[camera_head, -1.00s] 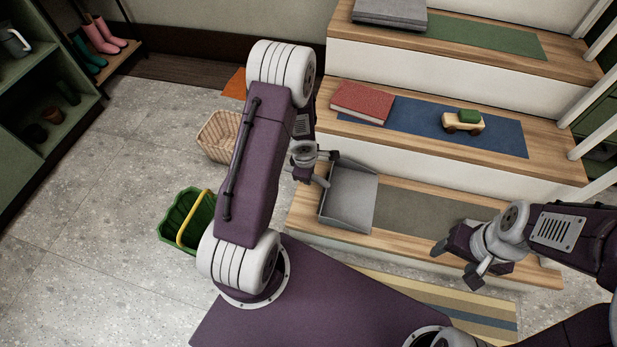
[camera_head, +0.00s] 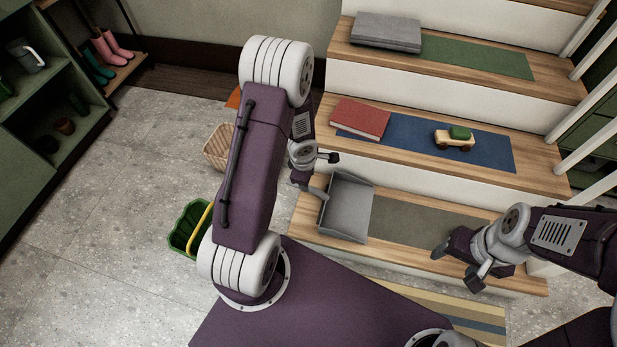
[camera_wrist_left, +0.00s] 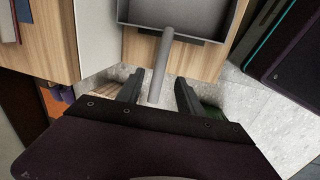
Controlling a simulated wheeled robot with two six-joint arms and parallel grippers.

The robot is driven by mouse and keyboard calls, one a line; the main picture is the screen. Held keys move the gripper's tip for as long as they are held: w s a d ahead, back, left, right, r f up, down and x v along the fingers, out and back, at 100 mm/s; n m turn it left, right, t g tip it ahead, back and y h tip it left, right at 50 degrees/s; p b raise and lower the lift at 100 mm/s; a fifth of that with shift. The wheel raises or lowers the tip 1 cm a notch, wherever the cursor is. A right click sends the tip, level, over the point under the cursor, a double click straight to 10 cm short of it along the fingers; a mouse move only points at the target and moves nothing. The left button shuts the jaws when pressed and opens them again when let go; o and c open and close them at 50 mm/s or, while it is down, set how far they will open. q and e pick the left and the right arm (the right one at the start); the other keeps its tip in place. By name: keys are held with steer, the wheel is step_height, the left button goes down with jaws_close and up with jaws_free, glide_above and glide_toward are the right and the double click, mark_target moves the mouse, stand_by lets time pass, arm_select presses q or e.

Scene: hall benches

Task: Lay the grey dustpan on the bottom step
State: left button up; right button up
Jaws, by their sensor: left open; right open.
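The grey dustpan (camera_head: 349,208) lies on the wooden bottom step (camera_head: 396,257), at its left end and beside the step's grey-brown mat. In the left wrist view the dustpan's pan (camera_wrist_left: 178,14) shows at the top, and its handle (camera_wrist_left: 160,68) points down between the fingers. My left gripper (camera_head: 325,176) is open at the left end of the step, by the dustpan; its fingers (camera_wrist_left: 158,92) stand apart on either side of the handle with gaps. My right gripper (camera_head: 457,268) is open and empty in front of the step's right part.
A red book (camera_head: 360,119) and a wooden toy car (camera_head: 455,138) are on the middle step; a grey folded item (camera_head: 386,33) is on the step above. A green basket (camera_head: 189,229) and a wicker basket (camera_head: 217,147) stand on the floor at left. A striped rug (camera_head: 470,318) lies in front.

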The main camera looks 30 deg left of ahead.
arm_select(q)
steer(key=s+d+r+m+g+p, duration=0.1)
steer(key=s+d+r+m, duration=0.4)
steer(key=r+m, duration=0.4)
steer(key=s+d+r+m, duration=0.2)
steer(key=s+r+m, duration=0.45)
steer(key=m, duration=0.45)
step_height(320, 180, up, 42)
steer(key=p, duration=4.1)
steer(key=shift+w+d+f+h, duration=0.15)
steer(key=shift+w+f+h, duration=0.05)
steer(key=shift+w+h, duration=0.1)
arm_select(e)
step_height(320, 180, up, 43)
steer(key=shift+r, duration=0.2)
arm_select(q)
steer(key=shift+s, duration=0.1)
